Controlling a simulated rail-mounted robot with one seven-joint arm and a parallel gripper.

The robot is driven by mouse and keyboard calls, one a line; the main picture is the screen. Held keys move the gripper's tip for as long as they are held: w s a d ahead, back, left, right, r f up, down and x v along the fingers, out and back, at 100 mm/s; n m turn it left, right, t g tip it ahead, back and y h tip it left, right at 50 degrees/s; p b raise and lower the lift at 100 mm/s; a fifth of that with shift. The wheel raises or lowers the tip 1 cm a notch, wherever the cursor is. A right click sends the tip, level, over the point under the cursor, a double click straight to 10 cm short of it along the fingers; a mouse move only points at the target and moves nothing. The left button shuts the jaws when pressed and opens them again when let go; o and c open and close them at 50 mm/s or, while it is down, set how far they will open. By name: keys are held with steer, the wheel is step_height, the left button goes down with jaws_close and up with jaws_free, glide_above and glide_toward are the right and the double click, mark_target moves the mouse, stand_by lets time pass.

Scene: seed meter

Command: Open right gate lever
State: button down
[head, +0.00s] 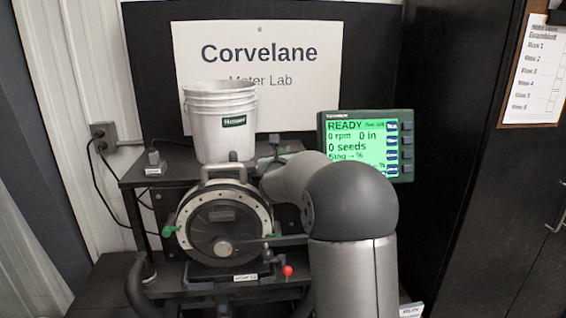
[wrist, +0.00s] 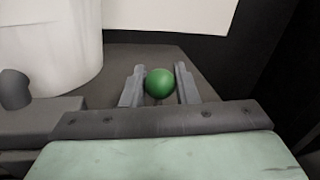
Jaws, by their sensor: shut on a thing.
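The knob of the gate lever is a green ball (wrist: 160,85) in the wrist view. My gripper (wrist: 159,70) has one grey finger on each side of the ball and is shut on it. The lever's stem below the knob is hidden. In the head view my arm covers most of the gripper, and the green knob cannot be made out there. The round seed meter (head: 224,222) stands in front of the shelf, left of my arm, with a green part on its left side.
A white bucket (head: 220,122) stands on the dark shelf (head: 165,175) left of my gripper; it also shows in the wrist view (wrist: 48,45). A monitor (head: 365,145) reading READY is behind my arm. A red knob (head: 287,271) is below the meter. A dark cabinet (head: 470,200) bounds the right.

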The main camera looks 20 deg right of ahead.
steer(key=c, duration=1.1)
jaws_free()
steer(key=shift+c, duration=0.2)
steer(key=shift+s, duration=0.1)
steer(key=b+v, duration=0.5)
steer(key=v, duration=1.2)
steer(key=shift+s+a+f, duration=0.1)
steer(key=shift+a+f, duration=0.05)
